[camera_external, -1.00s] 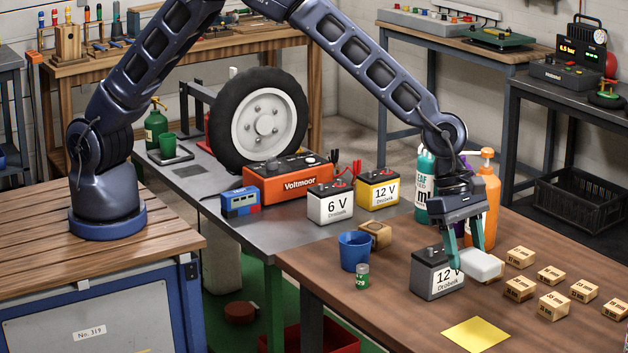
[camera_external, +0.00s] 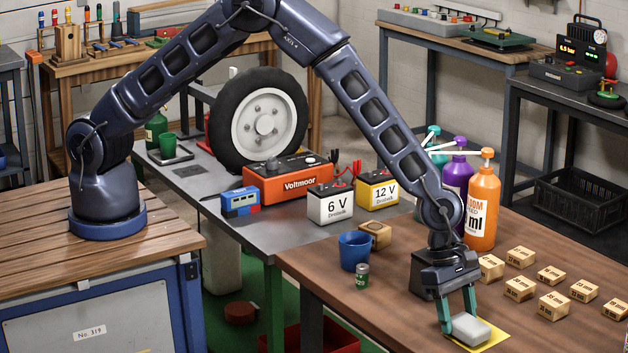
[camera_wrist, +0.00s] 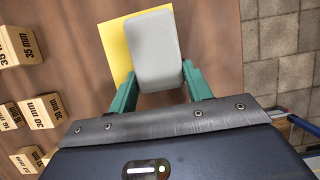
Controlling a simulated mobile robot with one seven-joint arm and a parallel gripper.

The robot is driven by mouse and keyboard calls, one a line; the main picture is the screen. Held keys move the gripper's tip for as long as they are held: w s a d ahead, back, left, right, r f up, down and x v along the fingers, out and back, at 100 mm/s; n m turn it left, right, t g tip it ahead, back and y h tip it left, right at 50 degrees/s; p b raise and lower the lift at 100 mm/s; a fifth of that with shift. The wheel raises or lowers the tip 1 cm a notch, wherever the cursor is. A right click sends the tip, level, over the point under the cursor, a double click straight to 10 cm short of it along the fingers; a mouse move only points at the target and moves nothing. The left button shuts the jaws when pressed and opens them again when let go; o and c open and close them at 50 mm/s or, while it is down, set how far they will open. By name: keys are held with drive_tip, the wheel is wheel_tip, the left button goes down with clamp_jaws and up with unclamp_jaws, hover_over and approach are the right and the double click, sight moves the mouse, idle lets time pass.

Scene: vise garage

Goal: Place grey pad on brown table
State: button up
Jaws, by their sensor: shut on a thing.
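The grey pad (camera_external: 472,331) is a light grey rounded block. My gripper (camera_external: 460,316) is shut on it, with the green fingers on either side. The pad is over the yellow sheet (camera_external: 496,340) near the front of the brown table (camera_external: 385,300); whether it touches the sheet is unclear. In the wrist view the pad (camera_wrist: 154,52) lies between the fingers (camera_wrist: 160,88) and covers much of the yellow sheet (camera_wrist: 114,45), which shows at its left.
Several wooden blocks (camera_external: 553,305) stand right of my gripper. Orange (camera_external: 482,210) and purple bottles stand behind. A blue cup (camera_external: 354,250) and a small green can (camera_external: 362,276) are at left.

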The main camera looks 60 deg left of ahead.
drive_tip(key=shift+f, duration=0.15)
drive_tip(key=o, duration=1)
drive_tip(key=shift+f, duration=0.1)
drive_tip(key=shift+c, duration=0.2)
